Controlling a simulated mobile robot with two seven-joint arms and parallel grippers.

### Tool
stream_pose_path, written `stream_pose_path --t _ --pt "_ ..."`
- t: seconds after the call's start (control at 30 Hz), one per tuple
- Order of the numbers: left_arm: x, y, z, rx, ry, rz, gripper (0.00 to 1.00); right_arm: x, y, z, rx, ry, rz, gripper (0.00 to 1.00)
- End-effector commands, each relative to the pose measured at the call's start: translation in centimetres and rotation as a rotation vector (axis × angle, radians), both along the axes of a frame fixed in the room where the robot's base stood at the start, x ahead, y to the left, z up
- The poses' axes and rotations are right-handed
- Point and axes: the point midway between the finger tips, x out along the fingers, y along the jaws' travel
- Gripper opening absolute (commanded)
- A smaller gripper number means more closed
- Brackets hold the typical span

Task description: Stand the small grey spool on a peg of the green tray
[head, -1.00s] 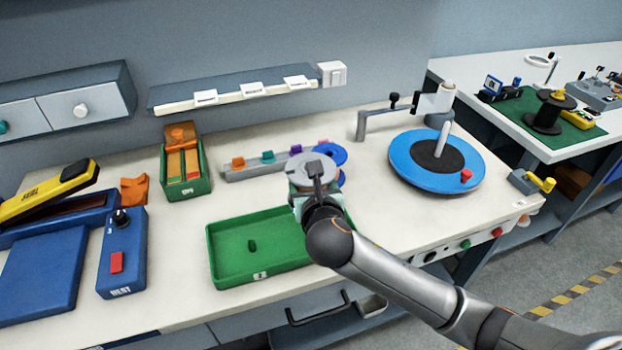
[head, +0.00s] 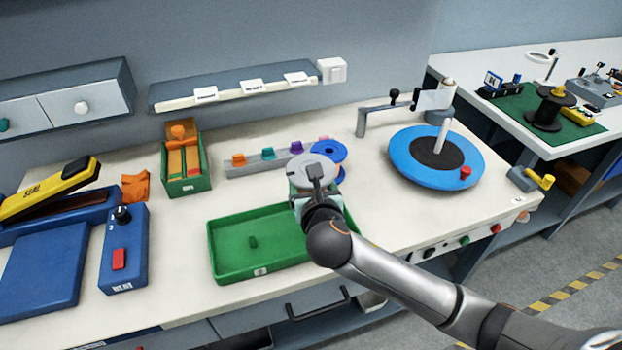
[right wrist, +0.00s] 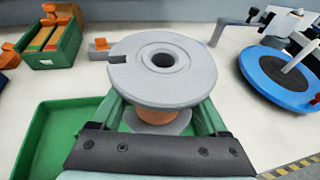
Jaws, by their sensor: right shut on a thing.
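My right gripper (head: 308,200) is shut on the small grey spool (head: 314,168), holding it upright. In the right wrist view the spool (right wrist: 165,68) has a wide grey top flange with a centre hole and a notch. Its orange-brown middle sits between my green-sided fingers, with a lower grey flange below. The spool is over or just behind the tray's right end; I cannot tell which. My arm hides that end. My left gripper is out of view.
A grey rack (head: 262,163) with coloured pieces and a blue ring (head: 328,151) stand behind the spool. A blue turntable (head: 405,172) is to the right. A blue heat box (head: 125,250) is left of the tray, and a green card box (head: 187,186) behind it.

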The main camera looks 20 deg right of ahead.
Motion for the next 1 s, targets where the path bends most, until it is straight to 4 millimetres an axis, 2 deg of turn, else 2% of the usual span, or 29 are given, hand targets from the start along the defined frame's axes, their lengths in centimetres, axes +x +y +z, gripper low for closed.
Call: stream_pose_path --t 0.6,1.0 --pt "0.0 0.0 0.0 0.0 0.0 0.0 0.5 0.1 0.0 -1.6 0.0 -0.008 0.001 0.0" --pt "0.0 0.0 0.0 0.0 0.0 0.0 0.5 0.1 0.0 -1.6 0.0 -0.008 0.002 0.0"
